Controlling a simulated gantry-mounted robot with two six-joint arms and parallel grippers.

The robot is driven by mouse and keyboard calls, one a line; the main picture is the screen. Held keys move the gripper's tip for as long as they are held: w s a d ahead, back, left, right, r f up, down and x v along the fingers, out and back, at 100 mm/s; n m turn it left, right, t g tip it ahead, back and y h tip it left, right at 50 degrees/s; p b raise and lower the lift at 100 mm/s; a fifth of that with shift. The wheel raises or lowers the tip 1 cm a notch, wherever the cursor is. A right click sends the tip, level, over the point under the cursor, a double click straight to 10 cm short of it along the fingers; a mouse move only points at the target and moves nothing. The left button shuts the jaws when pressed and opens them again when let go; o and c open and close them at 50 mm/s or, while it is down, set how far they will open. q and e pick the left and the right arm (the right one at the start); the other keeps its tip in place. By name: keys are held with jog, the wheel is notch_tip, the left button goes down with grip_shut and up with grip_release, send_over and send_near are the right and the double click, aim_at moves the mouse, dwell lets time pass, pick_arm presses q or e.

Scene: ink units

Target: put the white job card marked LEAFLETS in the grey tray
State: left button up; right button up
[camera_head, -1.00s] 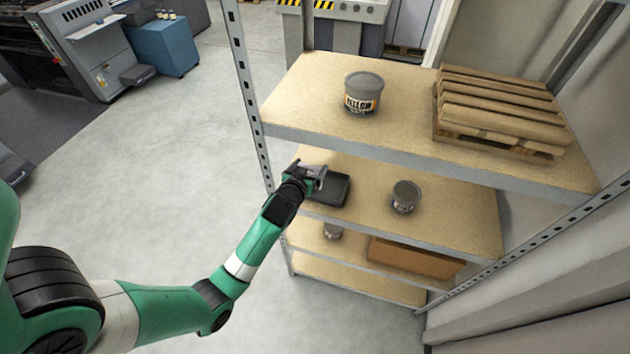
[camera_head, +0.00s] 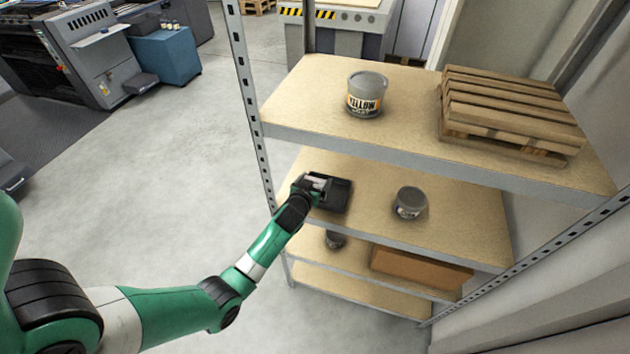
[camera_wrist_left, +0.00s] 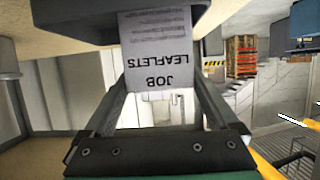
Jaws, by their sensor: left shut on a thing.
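The white job card (camera_wrist_left: 158,60) with the print JOB LEAFLETS shows upside down in the left wrist view. It is held between the two fingers of my left gripper (camera_wrist_left: 160,95). In the head view my left gripper (camera_head: 317,182) is at the left end of the second shelf, against the left part of the dark grey tray (camera_head: 339,197) as seen from here. A small pale patch of the card shows at the fingers. I cannot tell whether the card touches the tray. My right gripper is out of view.
A dark grey can (camera_head: 409,203) stands right of the tray on the same shelf. The top shelf (camera_head: 300,100) above bears a labelled can (camera_head: 367,95) and a wooden pallet (camera_head: 510,115). A cardboard box (camera_head: 420,268) is on a lower shelf. A metal upright (camera_head: 245,90) stands left.

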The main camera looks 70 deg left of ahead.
pick_arm(q)
jog(key=o, duration=1)
jog(key=shift+f, duration=0.1)
jog(key=shift+d+r+p, duration=0.1)
jog(key=shift+r+p, duration=0.2)
jog(key=shift+p, duration=0.1)
jog(key=p+v, duration=0.2)
jog(key=v, duration=1)
jog(key=shift+p, duration=0.4)
jog(key=shift+f, duration=0.1)
